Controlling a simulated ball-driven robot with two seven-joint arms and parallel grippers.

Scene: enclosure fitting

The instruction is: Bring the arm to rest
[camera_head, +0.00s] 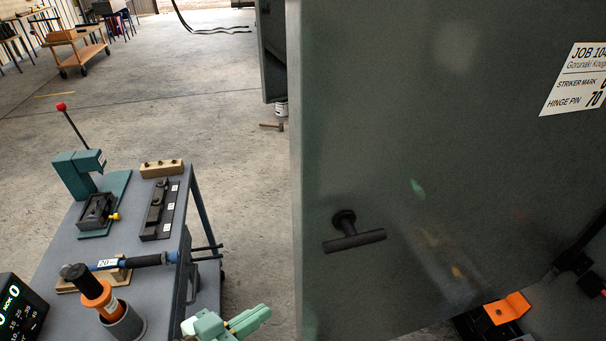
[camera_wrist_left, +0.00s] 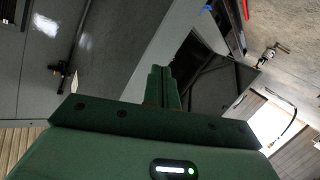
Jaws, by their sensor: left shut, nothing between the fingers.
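My left gripper (camera_head: 258,316) shows pale green at the bottom of the head view, between the grey bench and the big grey-green door. Its fingers are together and empty, and it appears clear of both. In the left wrist view the shut fingers (camera_wrist_left: 160,74) stick up from the dark green gripper body, with nothing between them. The door (camera_head: 430,130) fills the right half of the head view and has a dark T-shaped handle (camera_head: 353,236). My right gripper is not in view.
The bench (camera_head: 60,245) at left carries a green press (camera_head: 78,172), a dark block rack (camera_head: 160,210), a torque tool (camera_head: 145,261) and an orange-black driver (camera_head: 100,295) in a holder. An orange part (camera_head: 508,308) sits at lower right. Bare floor (camera_head: 240,190) lies between bench and door.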

